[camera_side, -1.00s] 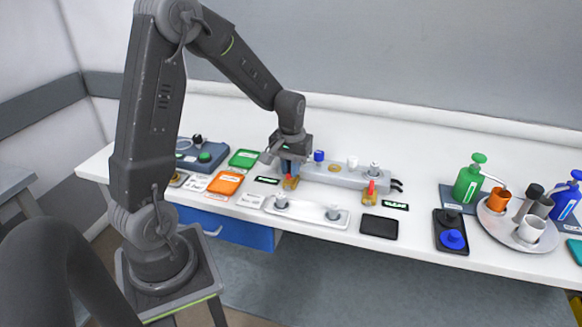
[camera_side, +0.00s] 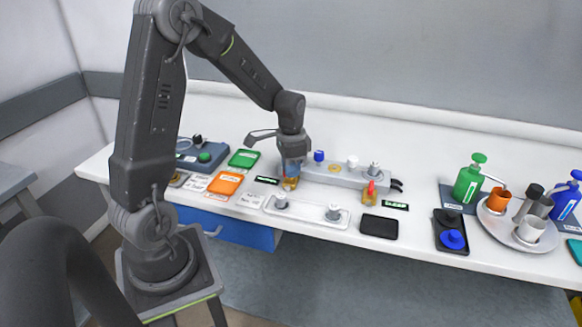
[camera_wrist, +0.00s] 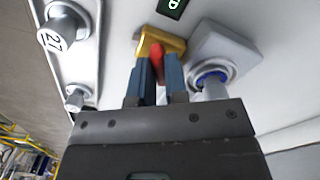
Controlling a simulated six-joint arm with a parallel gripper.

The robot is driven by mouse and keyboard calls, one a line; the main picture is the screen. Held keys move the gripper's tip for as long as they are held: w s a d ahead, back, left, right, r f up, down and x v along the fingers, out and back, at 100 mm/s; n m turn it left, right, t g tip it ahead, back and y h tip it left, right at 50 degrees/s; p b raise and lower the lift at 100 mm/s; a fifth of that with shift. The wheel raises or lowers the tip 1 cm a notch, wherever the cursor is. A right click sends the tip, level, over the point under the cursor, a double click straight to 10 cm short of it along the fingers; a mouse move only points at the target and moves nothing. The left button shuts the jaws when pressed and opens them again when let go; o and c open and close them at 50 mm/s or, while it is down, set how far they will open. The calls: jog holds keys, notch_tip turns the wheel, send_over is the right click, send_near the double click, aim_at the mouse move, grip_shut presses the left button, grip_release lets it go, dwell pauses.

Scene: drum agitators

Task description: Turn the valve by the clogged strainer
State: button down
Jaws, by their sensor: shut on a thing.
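My gripper (camera_wrist: 158,68) has its two blue fingers closed around the red handle (camera_wrist: 156,62) of a valve with a yellow base (camera_wrist: 170,41). In the side view my gripper (camera_side: 291,178) is down over this valve at the left end of the grey block (camera_side: 335,175) and hides most of it. A second valve (camera_side: 370,190), with a red handle and yellow base, stands free further right. A small dark display (camera_side: 267,180) lies left of the gripped valve, and another (camera_side: 395,205) lies right of the free one. Their text is too small to read in the side view.
The grey block carries blue, white and grey knobs close to my gripper. A white tray (camera_side: 306,214) with two grey knobs lies in front. A black pad (camera_side: 379,227) lies right of it. Orange (camera_side: 225,183) and green (camera_side: 244,159) trays lie left. Bottles and cups stand far right.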

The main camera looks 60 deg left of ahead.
jog(key=m, duration=0.6)
jog(key=shift+m, duration=0.4)
dwell(0.3)
jog(key=c, duration=1.1)
grip_release()
jog(key=shift+c, duration=0.2)
notch_tip(320, 180, up, 14)
